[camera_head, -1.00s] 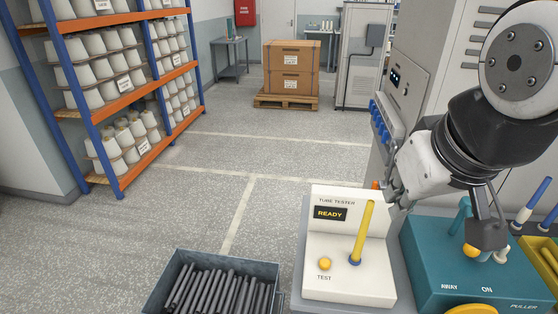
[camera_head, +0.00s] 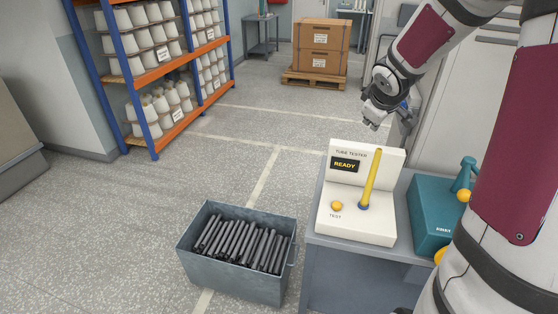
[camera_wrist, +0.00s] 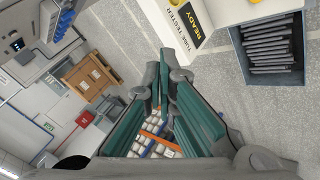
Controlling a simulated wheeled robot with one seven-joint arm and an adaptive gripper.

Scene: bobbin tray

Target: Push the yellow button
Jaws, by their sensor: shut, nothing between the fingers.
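The tube tester (camera_head: 380,228) is a white unit on a grey stand, its display reading READY. A round yellow button (camera_head: 337,206) marked TEST sits on its front left. A yellow tube (camera_head: 371,178) stands tilted in a blue socket to the right of the button. My gripper (camera_head: 373,125) is above and behind the tester, apart from it, with its fingers shut and empty. In the wrist view my gripper (camera_wrist: 165,85) shows its fingers together, with the tester's display (camera_wrist: 197,14) at the top.
A grey bin (camera_head: 236,285) of dark tubes stands on the floor left of the tester. A teal puller machine (camera_head: 432,205) is at the right, partly hidden by my arm. A shelf (camera_head: 170,60) of white cones and boxes on a pallet (camera_head: 313,80) stand farther back. Floor between is clear.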

